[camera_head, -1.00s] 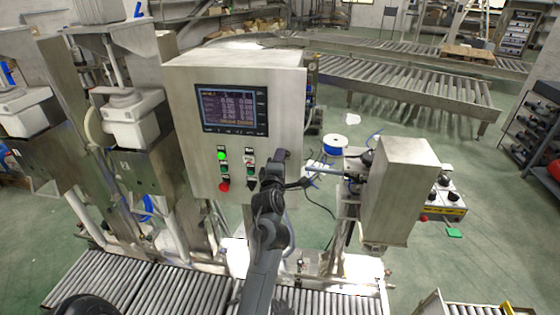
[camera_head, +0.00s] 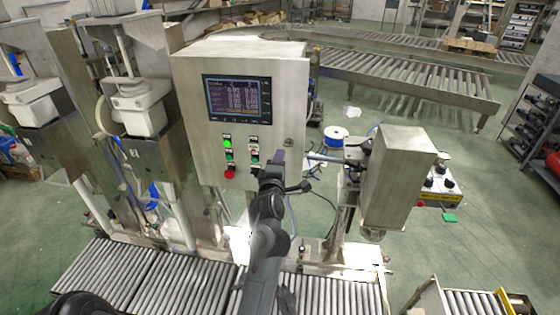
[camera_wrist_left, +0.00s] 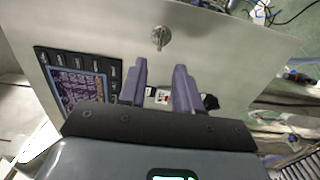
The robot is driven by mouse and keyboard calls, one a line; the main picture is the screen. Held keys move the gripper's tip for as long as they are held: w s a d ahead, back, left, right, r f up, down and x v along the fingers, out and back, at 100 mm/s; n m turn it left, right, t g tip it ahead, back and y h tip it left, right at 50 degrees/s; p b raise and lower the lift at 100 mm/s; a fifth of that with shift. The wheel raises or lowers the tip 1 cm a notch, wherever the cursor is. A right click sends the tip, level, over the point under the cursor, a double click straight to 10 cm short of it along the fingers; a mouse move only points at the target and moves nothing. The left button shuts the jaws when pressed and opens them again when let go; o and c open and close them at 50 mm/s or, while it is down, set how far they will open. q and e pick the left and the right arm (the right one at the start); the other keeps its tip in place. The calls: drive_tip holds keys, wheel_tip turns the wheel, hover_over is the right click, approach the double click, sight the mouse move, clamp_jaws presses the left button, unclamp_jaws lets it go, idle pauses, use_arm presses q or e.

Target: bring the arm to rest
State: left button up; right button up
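My left arm (camera_head: 262,262) reaches up from the bottom middle in the head view. Its gripper (camera_head: 275,160) is in front of the lower right part of a steel control cabinet (camera_head: 190,110). In the left wrist view, the two purple fingers of the gripper (camera_wrist_left: 160,78) stand apart, with the cabinet face (camera_wrist_left: 215,55) behind them and nothing seen held between them. Whether the fingers touch the cabinet cannot be told. My right gripper is not in view.
The cabinet has a screen (camera_head: 238,98), a lit green button (camera_head: 227,141) and a red button (camera_head: 230,173). A steel box (camera_head: 400,175) stands right of the gripper. Roller conveyor (camera_head: 110,275) runs below. Green floor (camera_head: 480,235) is open at right.

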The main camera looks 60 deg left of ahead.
use_arm(q)
wheel_tip(320, 180, down, 7)
drive_tip(key=s+m+h, duration=0.1)
drive_tip(key=s+m, duration=0.2)
drive_tip(key=s+d+f+m+h, duration=0.3)
drive_tip(key=d+f+m+h, duration=0.3)
drive_tip(key=d, duration=0.5)
drive_tip(key=s+d+f+m+h, duration=0.3)
drive_tip(key=d+f+m, duration=0.4)
drive_tip(key=d, duration=0.4)
drive_tip(key=s+d+f+m+g+h, duration=0.45)
drive_tip(key=s+d+m, duration=0.4)
drive_tip(key=d, duration=0.25)
drive_tip(key=s+d+m+g, duration=0.2)
drive_tip(key=s+m+g, duration=0.2)
drive_tip(key=s+m, duration=0.2)
wheel_tip(320, 180, up, 17)
drive_tip(key=p, duration=1.7)
drive_tip(key=shift+r+y+p, duration=0.15)
drive_tip(key=shift+y+p, duration=0.15)
drive_tip(key=shift+y, duration=0.05)
